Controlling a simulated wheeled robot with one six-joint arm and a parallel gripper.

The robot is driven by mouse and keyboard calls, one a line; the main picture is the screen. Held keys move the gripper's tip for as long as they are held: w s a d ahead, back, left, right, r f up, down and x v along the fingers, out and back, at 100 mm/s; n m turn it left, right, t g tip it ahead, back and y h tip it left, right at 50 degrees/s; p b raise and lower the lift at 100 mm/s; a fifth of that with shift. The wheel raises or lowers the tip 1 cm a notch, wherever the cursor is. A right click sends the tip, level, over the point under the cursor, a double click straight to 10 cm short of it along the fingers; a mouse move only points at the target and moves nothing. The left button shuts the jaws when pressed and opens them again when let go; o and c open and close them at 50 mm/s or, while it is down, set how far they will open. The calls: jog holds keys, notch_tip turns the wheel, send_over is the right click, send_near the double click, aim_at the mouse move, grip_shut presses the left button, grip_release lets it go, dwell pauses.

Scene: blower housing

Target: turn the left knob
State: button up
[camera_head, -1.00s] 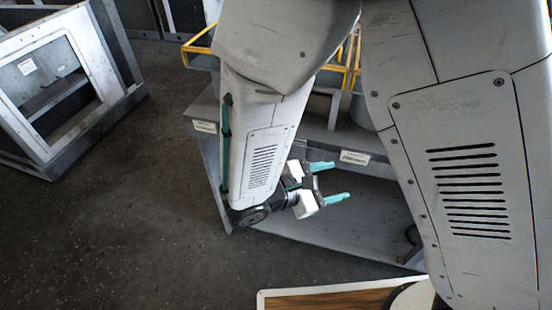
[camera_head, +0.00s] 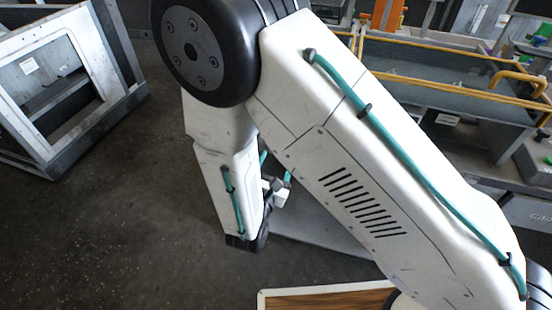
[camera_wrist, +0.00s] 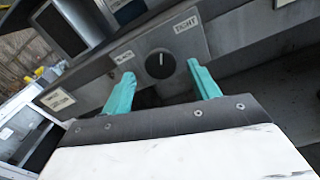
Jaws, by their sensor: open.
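A round black knob (camera_wrist: 160,63) with a pale pointer mark sits on a grey panel edge (camera_wrist: 223,38) in the wrist view. In that view the teal fingers of my gripper (camera_wrist: 160,71) stand open, one to either side of the knob in the picture. The gap between fingers and knob in depth is hard to judge. In the head view my gripper (camera_head: 275,170) is small and partly hidden behind my arm, and the knob cannot be made out. I cannot tell whether this is the left knob.
A grey workbench with yellow rails (camera_head: 450,88) stands at right in the head view. Open floor (camera_head: 120,220) lies at left.

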jog(key=shift+x, duration=1.15)
jog(key=shift+c, duration=0.2)
jog(key=c, duration=0.9)
jog(key=n, duration=0.5)
jog(key=o, duration=0.9)
jog(key=shift+o, duration=0.2)
